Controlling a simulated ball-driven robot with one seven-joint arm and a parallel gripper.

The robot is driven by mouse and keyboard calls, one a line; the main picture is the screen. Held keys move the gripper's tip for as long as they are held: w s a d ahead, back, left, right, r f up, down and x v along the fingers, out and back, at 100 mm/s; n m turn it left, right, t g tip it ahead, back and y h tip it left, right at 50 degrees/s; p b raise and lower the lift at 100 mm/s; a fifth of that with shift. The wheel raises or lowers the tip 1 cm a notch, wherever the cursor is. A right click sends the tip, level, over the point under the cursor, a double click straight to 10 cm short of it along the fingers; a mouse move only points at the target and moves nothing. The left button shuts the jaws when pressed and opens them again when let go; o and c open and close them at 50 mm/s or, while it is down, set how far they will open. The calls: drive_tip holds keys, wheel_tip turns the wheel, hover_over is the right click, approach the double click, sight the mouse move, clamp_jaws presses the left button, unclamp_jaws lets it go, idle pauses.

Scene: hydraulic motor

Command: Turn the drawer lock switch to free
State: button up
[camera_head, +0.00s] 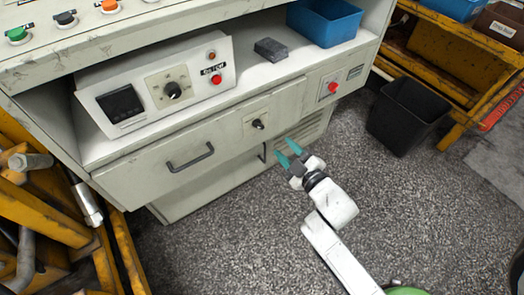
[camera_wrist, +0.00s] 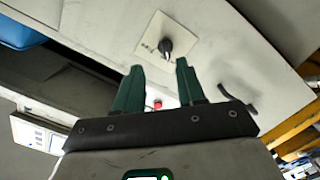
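The drawer lock switch (camera_head: 258,124) is a small black knob on a light square plate at the right part of the cream drawer front (camera_head: 150,175). In the wrist view the black knob (camera_wrist: 165,46) on its plate is beyond the fingertips, near the gap between them. The drawer looks shut, with a dark bar handle (camera_head: 190,158). My gripper (camera_head: 287,152) has two teal fingers, spread apart with nothing between them. It is below and to the right of the switch in the head view, apart from it. The lettering on the switch plate is too small to read.
Above the drawer, a control box (camera_head: 160,85) with a black dial stands on the shelf beside a grey block (camera_head: 270,49) and a blue bin (camera_head: 325,20). A red button (camera_head: 332,87) is right of the switch. A black bin (camera_head: 408,115) stands on the floor.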

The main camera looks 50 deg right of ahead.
sight(261, 128)
drive_tip(key=shift+n+t+y, duration=0.3)
drive_tip(key=shift+n+t, duration=0.2)
drive_tip(key=shift+t, duration=0.2)
drive_tip(key=x, duration=0.6)
drive_tip(key=a+x, duration=0.1)
drive_tip(key=x, duration=0.3)
drive_tip(key=shift+w+f+b, duration=0.2)
drive_tip(key=shift+f+b, duration=0.1)
drive_tip(key=shift+b, duration=0.1)
clamp_jaws()
